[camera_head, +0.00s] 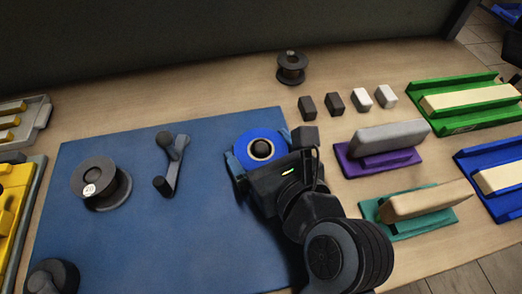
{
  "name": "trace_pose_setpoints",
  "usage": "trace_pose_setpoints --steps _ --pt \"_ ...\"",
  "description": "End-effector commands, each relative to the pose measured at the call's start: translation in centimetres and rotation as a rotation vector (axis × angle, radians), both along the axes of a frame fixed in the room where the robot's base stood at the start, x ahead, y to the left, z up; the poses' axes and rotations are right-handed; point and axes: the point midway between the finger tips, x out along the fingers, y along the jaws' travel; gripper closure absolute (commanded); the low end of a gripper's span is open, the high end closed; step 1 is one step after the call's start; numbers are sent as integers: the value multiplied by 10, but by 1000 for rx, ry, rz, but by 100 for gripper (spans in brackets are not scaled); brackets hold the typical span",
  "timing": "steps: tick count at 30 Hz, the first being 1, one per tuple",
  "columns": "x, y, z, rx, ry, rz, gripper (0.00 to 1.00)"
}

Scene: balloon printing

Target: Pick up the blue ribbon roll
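The blue ribbon roll (244,143) is a blue ring with a dark centre. It is at the upper right part of the blue mat (140,240). My gripper (261,150) is over the roll's near side, with one finger at its left edge and the other at its upper right. The fingers straddle the roll. I cannot tell whether they press on it or stand just clear of it. The gripper body hides the roll's near right part, and whether the roll touches the mat is unclear.
A dark spool (100,184) and a dark crank handle (169,165) are left on the mat. Behind stands another spool (291,67). Small dark and white blocks (335,103) are to the right, by purple (375,162) and teal (420,220) holders. The mat's middle is clear.

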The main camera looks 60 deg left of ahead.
Motion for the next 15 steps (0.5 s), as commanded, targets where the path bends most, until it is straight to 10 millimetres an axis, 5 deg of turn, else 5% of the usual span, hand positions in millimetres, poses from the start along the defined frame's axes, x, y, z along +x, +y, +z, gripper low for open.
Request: trace_pose_setpoints --steps 7,15 --pt "0 0 0 1 0 0 38" --pt "0 0 2 1 -1 -1 38"
